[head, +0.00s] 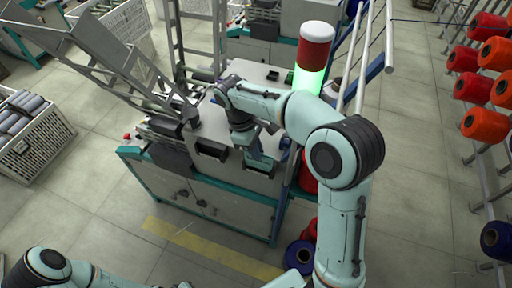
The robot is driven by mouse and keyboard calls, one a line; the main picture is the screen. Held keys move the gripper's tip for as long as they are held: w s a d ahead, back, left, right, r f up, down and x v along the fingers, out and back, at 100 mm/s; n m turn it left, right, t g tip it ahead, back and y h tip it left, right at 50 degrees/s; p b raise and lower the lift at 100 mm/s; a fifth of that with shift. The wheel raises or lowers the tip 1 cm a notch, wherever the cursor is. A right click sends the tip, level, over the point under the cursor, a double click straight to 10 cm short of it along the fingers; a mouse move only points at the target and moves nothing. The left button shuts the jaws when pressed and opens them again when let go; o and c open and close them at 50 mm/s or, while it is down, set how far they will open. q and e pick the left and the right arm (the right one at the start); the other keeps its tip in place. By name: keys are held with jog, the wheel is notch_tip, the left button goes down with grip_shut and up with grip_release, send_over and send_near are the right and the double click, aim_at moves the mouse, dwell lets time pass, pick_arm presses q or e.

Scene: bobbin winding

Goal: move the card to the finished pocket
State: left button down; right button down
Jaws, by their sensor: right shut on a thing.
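My right gripper (262,163) is at the front edge of the winding machine (225,184), pointing down, beside a dark pocket on its front. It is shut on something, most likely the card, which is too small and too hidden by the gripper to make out. A dark open pocket (210,151) is on the machine's front edge, left of the gripper. I cannot read which pocket is the finished one. My left arm shows only at the bottom left, and its gripper is outside the view.
A signal lamp (315,47), red on top and lit green below, stands behind my right arm. A white crate of grey bobbins (38,145) is at the left. Racks of red and orange spools (484,124) stand at the right.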

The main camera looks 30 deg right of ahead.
pick_arm(q)
jog(key=shift+s+f, duration=0.3)
pick_arm(e)
jog(key=shift+f, duration=0.75)
jog(key=shift+f, duration=0.15)
pick_arm(q)
jog(key=shift+s+f, duration=0.1)
pick_arm(e)
jog(key=shift+f, duration=0.25)
jog(key=c, duration=1.2)
grip_release()
